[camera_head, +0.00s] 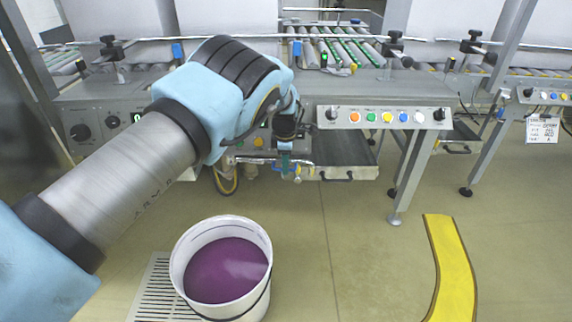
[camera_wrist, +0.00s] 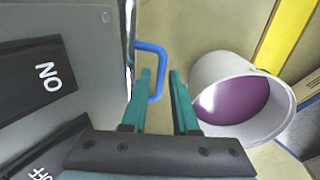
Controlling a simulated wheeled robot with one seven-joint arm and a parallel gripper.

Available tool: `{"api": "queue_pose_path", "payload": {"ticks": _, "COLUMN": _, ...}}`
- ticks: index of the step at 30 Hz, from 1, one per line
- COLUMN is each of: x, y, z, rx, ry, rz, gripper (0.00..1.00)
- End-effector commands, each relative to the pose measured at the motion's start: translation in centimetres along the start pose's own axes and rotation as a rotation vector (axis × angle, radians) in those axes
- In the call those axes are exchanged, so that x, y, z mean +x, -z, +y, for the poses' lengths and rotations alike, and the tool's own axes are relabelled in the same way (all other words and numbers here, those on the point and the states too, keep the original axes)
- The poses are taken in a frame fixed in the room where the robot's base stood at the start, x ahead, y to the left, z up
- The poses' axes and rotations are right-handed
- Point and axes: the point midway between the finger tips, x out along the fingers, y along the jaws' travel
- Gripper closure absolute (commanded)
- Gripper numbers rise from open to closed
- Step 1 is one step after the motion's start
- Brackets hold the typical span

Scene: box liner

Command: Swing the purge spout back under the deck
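The purge spout appears to be the chrome pipe (camera_wrist: 129,45) with a blue loop handle (camera_wrist: 151,47) in the wrist view. In the head view, chrome pipework (camera_head: 250,160) sticks out below the front of the machine deck. My gripper (camera_wrist: 161,73) is open, its two teal fingers apart. The outer bar of the blue handle shows between the fingertips; whether they touch it I cannot tell. In the head view my gripper (camera_head: 285,163) is beside the pipework and partly hides it.
A white bucket (camera_head: 178,252) of purple liquid stands on the floor in front, by a floor grate (camera_head: 152,287). A button panel (camera_head: 385,117) is on the deck front. A tray (camera_head: 345,155) sits under the deck. A yellow floor strip (camera_head: 450,265) lies right; the floor between is clear.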

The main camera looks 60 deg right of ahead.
Motion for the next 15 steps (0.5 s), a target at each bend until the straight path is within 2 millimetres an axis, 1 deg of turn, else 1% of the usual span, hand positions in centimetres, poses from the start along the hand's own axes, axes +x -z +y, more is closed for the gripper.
{"api": "queue_pose_path", "payload": {"ticks": 1, "x": 0.0, "y": 0.0, "z": 0.0, "rx": 0.000, "ry": 0.000, "rz": 0.000, "gripper": 0.65}}
{"api": "queue_pose_path", "payload": {"ticks": 3, "x": 0.0, "y": 0.0, "z": 0.0, "rx": 0.001, "ry": 0.000, "rz": -0.001, "gripper": 0.57}}
{"api": "queue_pose_path", "payload": {"ticks": 4, "x": 0.0, "y": -0.1, "z": 0.0, "rx": 0.001, "ry": 0.000, "rz": -0.001, "gripper": 0.57}}
{"api": "queue_pose_path", "payload": {"ticks": 11, "x": -0.1, "y": -0.1, "z": 0.0, "rx": 0.001, "ry": 0.000, "rz": -0.001, "gripper": 0.57}}
{"api": "queue_pose_path", "payload": {"ticks": 15, "x": -1.3, "y": -0.1, "z": 0.1, "rx": 0.001, "ry": -0.002, "rz": -0.002, "gripper": 0.57}}
